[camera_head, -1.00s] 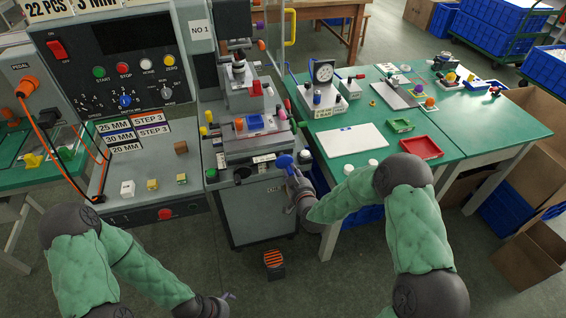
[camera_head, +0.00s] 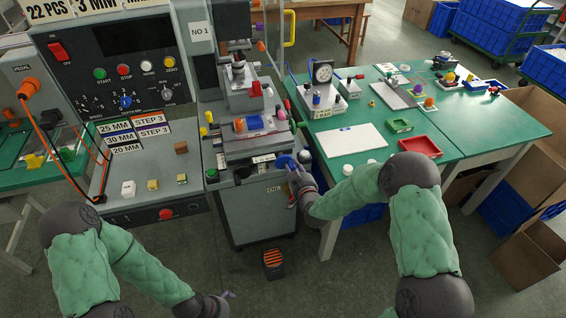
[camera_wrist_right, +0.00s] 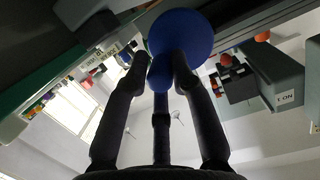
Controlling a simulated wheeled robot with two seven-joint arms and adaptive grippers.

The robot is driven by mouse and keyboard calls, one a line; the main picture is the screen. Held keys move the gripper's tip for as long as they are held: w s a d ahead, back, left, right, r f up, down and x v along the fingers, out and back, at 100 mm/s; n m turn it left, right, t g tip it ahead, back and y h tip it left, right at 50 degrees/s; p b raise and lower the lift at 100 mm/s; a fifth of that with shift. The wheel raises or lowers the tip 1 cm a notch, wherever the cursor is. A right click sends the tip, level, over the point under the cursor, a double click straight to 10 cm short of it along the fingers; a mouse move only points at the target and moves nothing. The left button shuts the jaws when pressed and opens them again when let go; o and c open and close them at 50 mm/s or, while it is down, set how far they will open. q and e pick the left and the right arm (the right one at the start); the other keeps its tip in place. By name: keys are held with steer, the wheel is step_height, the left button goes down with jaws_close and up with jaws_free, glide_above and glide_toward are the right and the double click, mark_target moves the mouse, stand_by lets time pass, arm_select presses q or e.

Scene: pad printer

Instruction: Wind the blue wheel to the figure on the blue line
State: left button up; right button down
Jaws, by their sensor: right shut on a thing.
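The blue wheel (camera_head: 286,162) is on the front right of the grey printing machine, beside the green table. In the right wrist view the wheel shows as a blue disc (camera_wrist_right: 190,28) with a blue handle (camera_wrist_right: 158,72) standing out from it. My right gripper (camera_head: 296,174) is at the wheel, its fingers (camera_wrist_right: 158,76) shut on that handle. Cards on the panel read 25 MM (camera_head: 115,126), 30 MM (camera_head: 119,137) and 20 MM (camera_head: 127,148); their line colours are too small to tell surely. My left gripper (camera_head: 225,296) is low, away from the machine, its fingers unclear.
The green table (camera_head: 470,122) at the right bears a gauge stand (camera_head: 322,88), a white sheet (camera_head: 353,140), a green tray (camera_head: 399,126) and a red tray (camera_head: 420,147). A black pedal with orange stripes (camera_head: 273,258) lies on the floor below. Small blocks (camera_head: 153,184) sit on the panel's ledge.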

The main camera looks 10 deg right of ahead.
steer(key=shift+s+a+r, duration=0.1)
steer(key=shift+a+r, duration=0.3)
steer(key=shift+a, duration=0.05)
steer(key=shift+f, duration=0.1)
steer(key=shift+a, duration=0.1)
